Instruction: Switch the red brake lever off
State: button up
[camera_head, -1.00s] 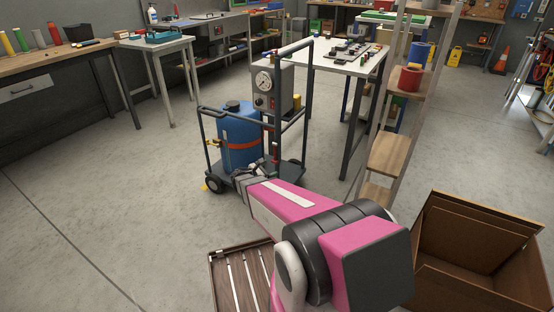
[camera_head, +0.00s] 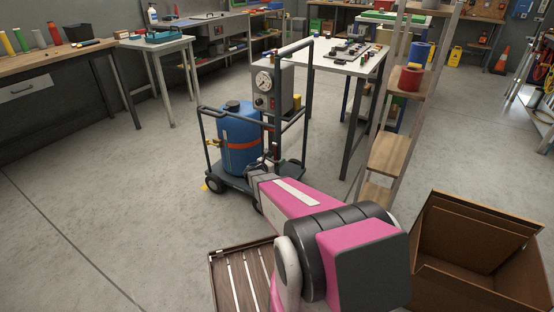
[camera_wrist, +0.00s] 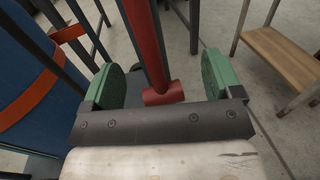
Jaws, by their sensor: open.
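The red brake lever (camera_wrist: 148,45) shows in the wrist view as a red bar coming down from the top edge to a short red cross-cylinder at its lower end. My gripper (camera_wrist: 164,76) is open, with one green pad on each side of the lever. Gaps show between the lever and both pads. In the head view my gripper (camera_head: 266,167) is at the front of a dark wheeled cart (camera_head: 229,182). The lever cannot be made out there; my arm and the cart frame crowd that spot.
The cart carries a blue tank (camera_head: 237,125) with an orange strap and a grey gauge box (camera_head: 284,88). A wooden shelf rack (camera_head: 388,153) stands right of it. An open cardboard box (camera_head: 470,285) and a slatted crate (camera_head: 226,262) are nearby. Floor at left is clear.

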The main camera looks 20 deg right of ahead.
jog(key=shift+w+d, duration=0.3)
jog(key=shift+d, duration=0.25)
jog(key=c, duration=1.3)
